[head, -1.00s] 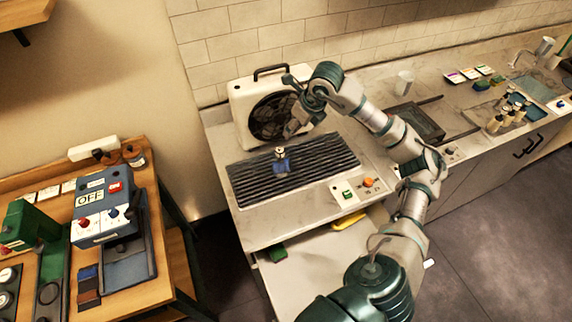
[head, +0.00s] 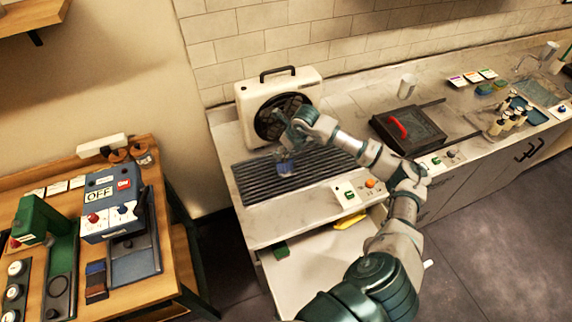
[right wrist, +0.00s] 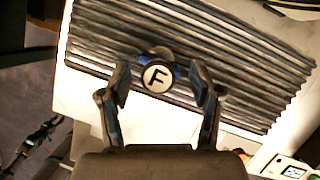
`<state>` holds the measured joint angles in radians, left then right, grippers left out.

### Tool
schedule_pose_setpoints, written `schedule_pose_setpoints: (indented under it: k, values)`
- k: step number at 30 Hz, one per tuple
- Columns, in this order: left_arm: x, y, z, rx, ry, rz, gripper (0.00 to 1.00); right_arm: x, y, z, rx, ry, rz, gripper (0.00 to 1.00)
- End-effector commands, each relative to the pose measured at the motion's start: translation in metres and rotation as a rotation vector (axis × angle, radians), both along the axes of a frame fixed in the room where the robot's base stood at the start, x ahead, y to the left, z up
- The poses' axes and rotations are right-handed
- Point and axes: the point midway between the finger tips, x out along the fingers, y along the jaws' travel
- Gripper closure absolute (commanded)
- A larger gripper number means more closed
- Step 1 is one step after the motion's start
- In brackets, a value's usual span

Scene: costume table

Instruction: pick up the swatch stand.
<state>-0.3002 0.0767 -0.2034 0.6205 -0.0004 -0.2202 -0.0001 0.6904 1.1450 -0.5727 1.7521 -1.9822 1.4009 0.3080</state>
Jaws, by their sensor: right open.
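The swatch stand, with a blue body (head: 285,169) and a round pale cap marked F (right wrist: 157,78), is on the dark ribbed rack (head: 320,164). My right gripper (head: 286,150) is over the stand and hides its top in the head view. In the right wrist view the right gripper (right wrist: 160,75) is open, with one finger on each side of the cap and gaps between. The stand's lower part is mostly hidden under the cap in that view. My left gripper is not in view.
A white fan unit (head: 246,107) stands close behind the rack. A control panel (head: 350,194) is at the rack's front right. A dark press with a red handle (head: 398,127) and a white cup (head: 406,87) are farther right. A wooden bench (head: 165,278) stands at left.

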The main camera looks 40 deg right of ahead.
Motion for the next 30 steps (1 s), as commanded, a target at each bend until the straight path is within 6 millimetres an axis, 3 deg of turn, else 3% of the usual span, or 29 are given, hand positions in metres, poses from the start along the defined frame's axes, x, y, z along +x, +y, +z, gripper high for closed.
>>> schedule_pose_setpoints:
  k: [3, 10, 11, 18, 30]
  values:
    - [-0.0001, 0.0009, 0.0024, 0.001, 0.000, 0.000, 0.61, 0.0035, -0.0001, -0.0111, 0.001, 0.003, -0.001, 0.36]
    - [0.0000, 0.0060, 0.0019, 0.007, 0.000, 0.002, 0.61, 0.0037, -0.0043, -0.0145, 0.004, 0.001, 0.000, 0.36]
    - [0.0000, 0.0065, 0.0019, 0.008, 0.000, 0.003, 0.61, 0.0037, -0.0044, -0.0145, 0.004, 0.001, 0.000, 0.41]
    - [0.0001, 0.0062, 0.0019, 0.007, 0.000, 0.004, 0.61, 0.0040, -0.0042, -0.0146, 0.004, 0.002, 0.000, 1.00]
    - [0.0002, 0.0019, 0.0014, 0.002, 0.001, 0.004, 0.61, 0.0040, -0.0017, -0.0138, 0.003, 0.003, 0.000, 1.00]
